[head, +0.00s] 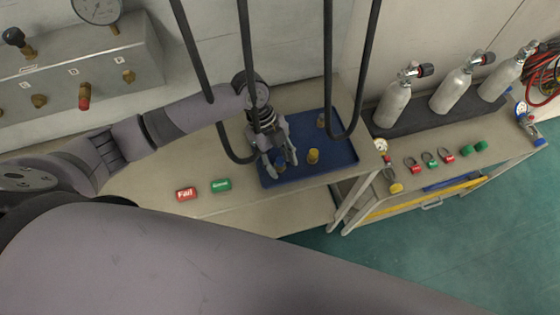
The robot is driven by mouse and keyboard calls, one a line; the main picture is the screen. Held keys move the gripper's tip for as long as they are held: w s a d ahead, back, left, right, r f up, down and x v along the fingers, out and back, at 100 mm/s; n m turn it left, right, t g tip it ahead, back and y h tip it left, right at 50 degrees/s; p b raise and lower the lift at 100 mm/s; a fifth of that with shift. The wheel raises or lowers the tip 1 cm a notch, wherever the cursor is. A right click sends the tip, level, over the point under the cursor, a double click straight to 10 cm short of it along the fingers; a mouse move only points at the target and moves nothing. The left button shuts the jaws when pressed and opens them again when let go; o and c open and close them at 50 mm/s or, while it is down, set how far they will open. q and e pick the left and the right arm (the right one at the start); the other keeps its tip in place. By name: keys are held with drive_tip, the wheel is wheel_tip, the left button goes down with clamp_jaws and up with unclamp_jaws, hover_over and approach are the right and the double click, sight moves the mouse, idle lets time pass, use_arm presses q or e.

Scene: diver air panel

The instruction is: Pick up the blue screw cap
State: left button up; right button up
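My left gripper (280,167) points down over the left part of the blue tray (340,155). Its fingers look apart, on either side of a small, dark brass-coloured piece (281,168) that they partly hide. Whether they touch it cannot be told. A yellow-brass piece (313,156) stands in the tray just right of the gripper, and a brownish piece (321,121) is near the back. I cannot make out for certain which piece is the blue screw cap; blue on the blue tray is hard to tell apart. My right gripper is out of view.
Black hoses (329,70) hang in loops around the gripper and over the tray. Red "Fail" (186,194) and green (221,185) blocks lie left of the tray. Grey cylinders (393,104) and small fittings are on the right bench. A gauge panel (85,75) is at back left.

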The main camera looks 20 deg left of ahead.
use_arm(q)
clamp_jaws()
drive_tip(key=shift+r, duration=0.15)
idle(0.4)
